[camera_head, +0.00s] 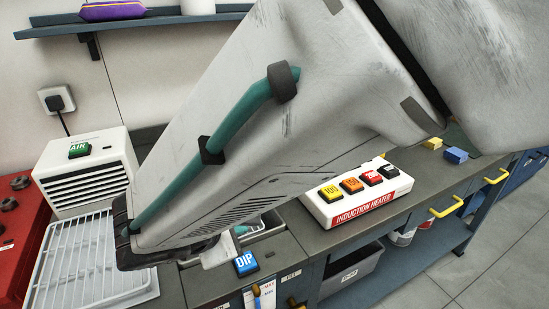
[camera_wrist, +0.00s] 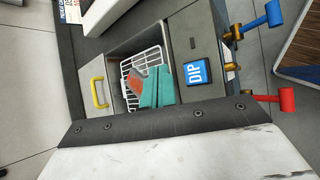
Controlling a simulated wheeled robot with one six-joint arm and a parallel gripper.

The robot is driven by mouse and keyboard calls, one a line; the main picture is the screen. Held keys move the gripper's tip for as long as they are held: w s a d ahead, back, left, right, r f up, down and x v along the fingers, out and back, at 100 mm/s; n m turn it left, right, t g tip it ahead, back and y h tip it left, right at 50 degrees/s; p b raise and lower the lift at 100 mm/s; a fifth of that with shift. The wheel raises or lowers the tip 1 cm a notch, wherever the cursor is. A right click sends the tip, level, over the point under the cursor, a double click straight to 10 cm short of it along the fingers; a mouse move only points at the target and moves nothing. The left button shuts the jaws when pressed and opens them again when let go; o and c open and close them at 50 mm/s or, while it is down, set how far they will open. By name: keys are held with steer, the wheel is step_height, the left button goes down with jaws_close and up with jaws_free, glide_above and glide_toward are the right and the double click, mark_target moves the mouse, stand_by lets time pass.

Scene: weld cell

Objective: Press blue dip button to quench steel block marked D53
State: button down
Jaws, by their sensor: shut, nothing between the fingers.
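The blue DIP button (camera_head: 246,262) sits on the bench beside the quench tank (camera_head: 265,232); it also shows in the wrist view (camera_wrist: 197,72), right of the tank. In the wrist view my gripper (camera_wrist: 156,85) shows as teal fingers, shut and empty, over the tank opening. They are left of the button and apart from it in the picture; their height is unclear. In the head view my arm hides most of the gripper. A white wire basket (camera_wrist: 134,66) is in the tank. A grey and orange-red piece (camera_wrist: 135,82) shows beside the fingers, partly hidden; no D53 marking is readable.
A white induction heater (camera_head: 357,197) with coloured buttons stands right of the tank. A white box with a green AIR button (camera_head: 79,149) and a wire rack (camera_head: 85,265) are at left. Blue (camera_wrist: 262,20) and red (camera_wrist: 285,99) valve handles stick out beyond the DIP button.

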glide_toward(250, 252)
steer(key=x, duration=0.4)
steer(key=shift+w+d, duration=0.15)
steer(key=shift+w, duration=0.2)
steer(key=shift+f, duration=0.1)
stand_by(1.6)
steer(key=shift+f, duration=0.3)
